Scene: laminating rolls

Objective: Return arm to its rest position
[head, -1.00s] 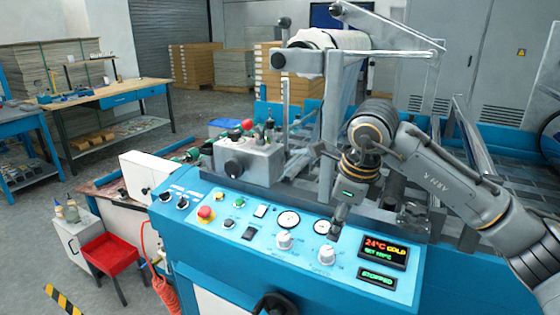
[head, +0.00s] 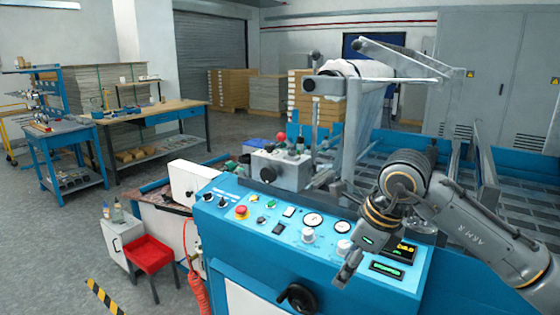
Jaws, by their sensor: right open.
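My right arm comes in from the right over the blue laminating machine (head: 255,238). My right gripper (head: 342,278) points down in front of the control panel's right part and holds nothing that I can see. Its fingertips are small in this view. The panel carries dials, a red emergency button (head: 241,212) and a display (head: 398,250), which my wrist partly covers. A green-lit lower display (head: 387,269) shows beside the gripper. My left gripper does not show.
A black handwheel (head: 297,298) sits on the machine's front, below left of my right gripper. A white roll (head: 345,68) is held at the top of the frame. The floor between is open.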

